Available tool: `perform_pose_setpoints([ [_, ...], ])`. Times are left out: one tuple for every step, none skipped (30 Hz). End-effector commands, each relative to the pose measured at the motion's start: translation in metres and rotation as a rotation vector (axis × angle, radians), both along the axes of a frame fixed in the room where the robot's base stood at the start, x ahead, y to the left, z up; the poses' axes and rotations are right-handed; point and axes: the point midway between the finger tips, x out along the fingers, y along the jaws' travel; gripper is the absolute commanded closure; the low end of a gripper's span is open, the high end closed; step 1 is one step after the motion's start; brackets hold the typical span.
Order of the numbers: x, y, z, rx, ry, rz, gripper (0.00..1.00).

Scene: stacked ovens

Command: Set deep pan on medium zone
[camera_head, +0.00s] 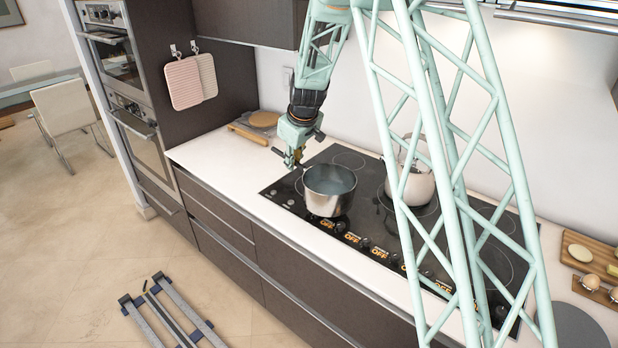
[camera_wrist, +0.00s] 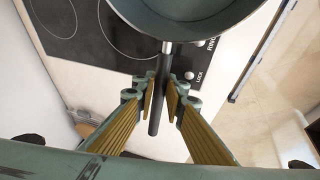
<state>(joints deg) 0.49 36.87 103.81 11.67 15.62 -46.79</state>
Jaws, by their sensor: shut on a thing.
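A steel deep pan (camera_head: 330,191) is at the left front part of the black cooktop (camera_head: 349,161). From these views I cannot tell whether its base touches the glass. My gripper (camera_head: 293,163) is at the pan's left side, shut on its dark handle. In the wrist view my gripper (camera_wrist: 160,98) has its ridged yellow pads on both sides of the handle (camera_wrist: 157,115), and part of the pan (camera_wrist: 190,18) shows at the top. Zone rings show on the glass beside the pan; its underside is hidden.
A kettle (camera_head: 411,184) stands on the cooktop right of the pan, partly behind my lattice structure. A row of knobs (camera_head: 364,243) runs along the cooktop's front. Boards (camera_head: 262,121) lie at the counter's far left. The white counter (camera_head: 224,165) left of the cooktop is clear.

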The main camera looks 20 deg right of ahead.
Motion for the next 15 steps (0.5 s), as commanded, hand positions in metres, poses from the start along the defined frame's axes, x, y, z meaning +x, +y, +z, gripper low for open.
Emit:
perform_pose_setpoints([
  [0.003,0.0,0.001,0.0,-0.002,0.001,1.0],
  [0.004,0.0,0.001,0.0,-0.002,0.001,1.0],
  [0.007,-0.001,0.001,0.0,-0.003,0.0,1.0],
  [0.009,-0.001,0.001,-0.001,-0.003,0.001,1.0],
  [0.011,-0.001,0.0,0.0,-0.002,0.001,1.0],
  [0.014,-0.001,0.0,-0.001,-0.001,0.001,1.0],
  [0.017,-0.001,-0.001,-0.001,-0.001,0.001,1.0],
  [0.02,-0.001,-0.001,-0.001,-0.001,0.001,1.0],
  [0.025,-0.002,-0.001,-0.001,-0.003,0.001,1.0],
  [0.028,-0.002,-0.001,-0.001,-0.003,0.001,1.0],
  [0.032,-0.002,-0.001,-0.001,-0.003,0.001,1.0],
  [0.037,-0.003,-0.002,-0.001,-0.003,0.001,1.0],
  [0.04,-0.003,-0.003,0.0,-0.002,0.001,1.0],
  [0.044,-0.003,-0.003,-0.001,-0.001,0.001,1.0],
  [0.049,-0.003,-0.003,0.0,-0.002,0.001,1.0],
])
